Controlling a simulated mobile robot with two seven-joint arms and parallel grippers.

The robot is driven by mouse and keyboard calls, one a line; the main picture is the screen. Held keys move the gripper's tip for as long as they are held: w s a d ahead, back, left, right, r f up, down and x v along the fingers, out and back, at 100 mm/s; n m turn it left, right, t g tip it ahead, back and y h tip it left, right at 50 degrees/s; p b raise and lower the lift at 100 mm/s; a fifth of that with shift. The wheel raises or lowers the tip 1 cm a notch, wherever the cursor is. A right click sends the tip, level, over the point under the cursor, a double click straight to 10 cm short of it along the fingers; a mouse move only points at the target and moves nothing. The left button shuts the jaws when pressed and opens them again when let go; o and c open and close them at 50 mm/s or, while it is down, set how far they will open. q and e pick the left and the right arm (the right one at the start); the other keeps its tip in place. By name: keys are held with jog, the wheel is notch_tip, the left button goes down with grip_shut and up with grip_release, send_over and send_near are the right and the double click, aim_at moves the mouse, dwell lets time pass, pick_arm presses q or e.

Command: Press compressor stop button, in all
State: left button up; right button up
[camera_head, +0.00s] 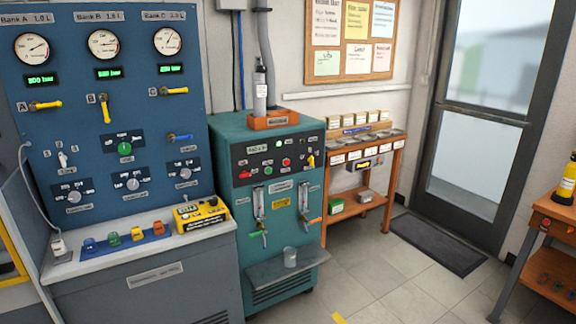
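A teal cabinet (226,185) stands right of the blue gauge panel and may be the compressor. Its dark upper control strip (256,155) has a lit green light (279,143), a red button (286,162), a green button (269,171) and a yellow lever (311,161). A red part (245,175) sits at the strip's lower left. The small labels are too small to read, so I cannot tell which one is marked stop. Neither of my grippers is in view, and nothing of mine covers the cabinet.
A blue gauge panel (80,120) with a grey ledge (140,238) stands at left. A wooden stand (386,215) is behind right. An orange bench (550,235) stands far right. The middle floor is clear.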

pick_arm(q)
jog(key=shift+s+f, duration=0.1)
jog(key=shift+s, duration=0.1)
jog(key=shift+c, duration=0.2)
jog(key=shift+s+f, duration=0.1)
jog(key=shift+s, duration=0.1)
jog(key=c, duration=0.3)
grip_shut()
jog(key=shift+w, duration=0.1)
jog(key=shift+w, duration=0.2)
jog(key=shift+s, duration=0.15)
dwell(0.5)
